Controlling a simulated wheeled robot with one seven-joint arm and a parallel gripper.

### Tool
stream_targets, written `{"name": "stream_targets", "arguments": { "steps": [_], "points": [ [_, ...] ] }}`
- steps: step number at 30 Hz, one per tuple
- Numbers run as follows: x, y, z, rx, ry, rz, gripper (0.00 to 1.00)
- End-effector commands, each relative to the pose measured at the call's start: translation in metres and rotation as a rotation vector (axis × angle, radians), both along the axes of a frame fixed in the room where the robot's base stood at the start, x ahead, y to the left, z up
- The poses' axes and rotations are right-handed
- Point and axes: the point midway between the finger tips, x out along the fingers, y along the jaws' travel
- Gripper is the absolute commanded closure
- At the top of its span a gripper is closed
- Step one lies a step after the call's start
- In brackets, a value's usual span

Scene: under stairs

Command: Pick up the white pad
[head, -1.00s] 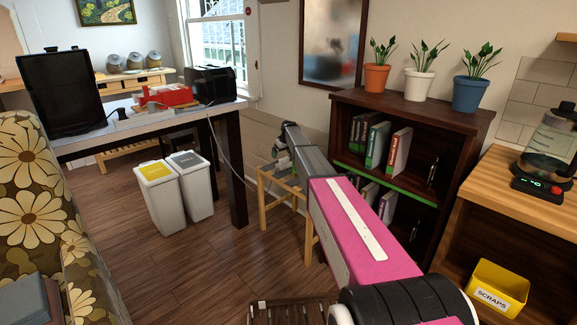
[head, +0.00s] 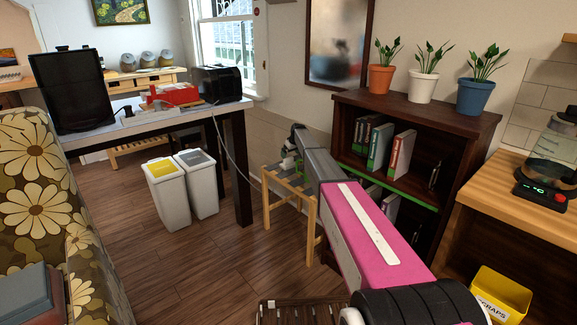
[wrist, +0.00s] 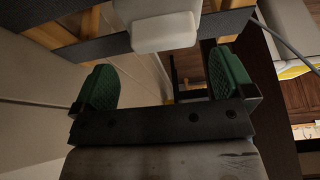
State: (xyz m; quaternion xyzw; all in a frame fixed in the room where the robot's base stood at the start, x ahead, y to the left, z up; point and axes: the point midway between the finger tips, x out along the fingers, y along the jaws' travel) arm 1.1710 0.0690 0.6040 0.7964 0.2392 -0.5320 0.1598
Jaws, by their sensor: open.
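The white pad (wrist: 165,32) is a pale rounded block at the top middle of the wrist view. It lies beyond my fingertips, close to a dark grey bar. My gripper (wrist: 163,80) is open and empty, its two green-padded fingers spread wide to the left and right. The pad lies ahead of the gap between them, apart from both. In the head view my gripper (head: 289,163) is at the far end of my pink and grey arm, over the small slatted wooden stool (head: 312,222). I cannot make out the pad in the head view.
A dark bookcase (head: 430,113) stands right of my arm. A desk (head: 150,122) and two white bins (head: 169,199) stand to the left. The floral sofa (head: 35,180) is at the left edge. Open wooden floor (head: 225,262) lies between the sofa and my arm.

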Motion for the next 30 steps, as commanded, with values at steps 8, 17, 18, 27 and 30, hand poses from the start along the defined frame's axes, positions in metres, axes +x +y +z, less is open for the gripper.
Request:
{"name": "stream_targets", "arguments": {
  "steps": [8,17,18,27,30],
  "points": [
    [0.007,0.01,-0.033,0.0,0.0,0.0,0.0],
    [0.01,0.013,-0.047,0.0,0.0,0.0,0.0],
    [0.01,0.013,-0.047,0.0,0.0,0.0,0.0],
    [0.01,0.012,-0.047,0.0,0.0,0.0,0.48],
    [0.011,0.012,-0.047,0.0,0.0,0.0,0.48]
  ]
}}
